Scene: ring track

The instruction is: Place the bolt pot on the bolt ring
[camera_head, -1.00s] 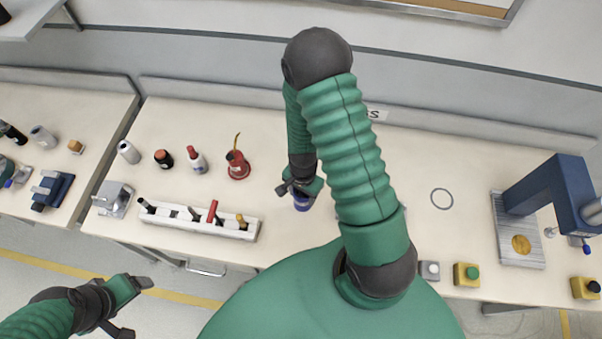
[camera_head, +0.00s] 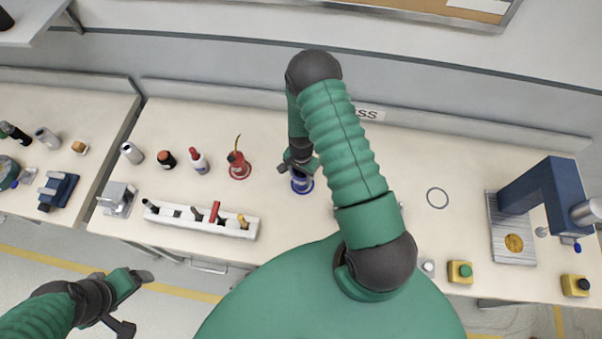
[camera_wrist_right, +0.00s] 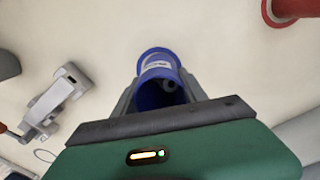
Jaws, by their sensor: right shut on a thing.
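A blue pot (camera_head: 302,186) with a pale label, which I take for the bolt pot, is in my right gripper (camera_head: 299,165). The right wrist view shows this pot (camera_wrist_right: 158,72) between the two fingers, its open mouth toward the camera. I cannot tell whether its bottom touches the table. A thin blue-grey ring (camera_head: 437,198) lies flat and empty on the table, well to the right of the pot. My left gripper (camera_head: 127,304) is open and empty at the lower left, in front of the table.
A red can (camera_head: 237,161) stands left of the pot. A white holder (camera_head: 200,224) with several tools lies along the front edge. A blue press (camera_head: 540,195) stands at the right, with yellow button boxes in front. The table around the ring is clear.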

